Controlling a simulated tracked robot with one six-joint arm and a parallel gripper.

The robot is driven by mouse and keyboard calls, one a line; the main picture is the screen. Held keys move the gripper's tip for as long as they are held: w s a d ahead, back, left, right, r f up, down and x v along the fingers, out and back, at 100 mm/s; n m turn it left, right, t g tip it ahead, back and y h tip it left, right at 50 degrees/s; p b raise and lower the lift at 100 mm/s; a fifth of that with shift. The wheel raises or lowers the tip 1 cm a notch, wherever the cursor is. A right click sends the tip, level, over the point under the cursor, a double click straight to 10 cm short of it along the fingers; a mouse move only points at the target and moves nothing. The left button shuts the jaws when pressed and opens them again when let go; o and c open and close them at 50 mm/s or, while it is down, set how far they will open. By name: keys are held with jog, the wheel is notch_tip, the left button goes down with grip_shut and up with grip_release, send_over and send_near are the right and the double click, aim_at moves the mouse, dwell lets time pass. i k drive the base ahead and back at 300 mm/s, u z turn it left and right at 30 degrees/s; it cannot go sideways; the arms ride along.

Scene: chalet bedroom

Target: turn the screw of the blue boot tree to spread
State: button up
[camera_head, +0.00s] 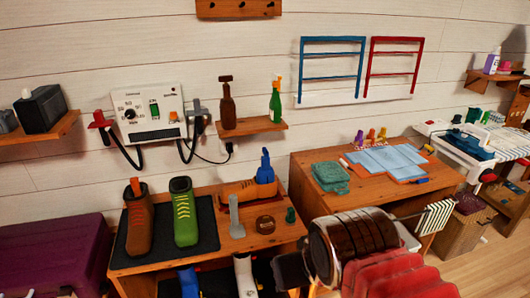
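A blue upright piece (265,167), which looks like the blue boot tree, stands at the heel end of a low orange-brown shoe (240,190) at the back of the wooden bench. Its screw is too small to make out. My arm's dark, ringed end and red ridged part rise at the lower right, in front of the bench's right edge. The dark part at its left end (291,269) seems to be my gripper. It is below and right of the blue piece, apart from it. Its fingers cannot be made out.
A brown boot (138,222) and a green boot (185,212) stand on a dark mat at left. A grey shoehorn (236,217), a round brown tin (265,225) and a small green item (291,215) lie nearer. A desk with papers (390,161) stands right.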

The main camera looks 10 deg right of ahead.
aim_at(264, 151)
jog(key=i, duration=0.95)
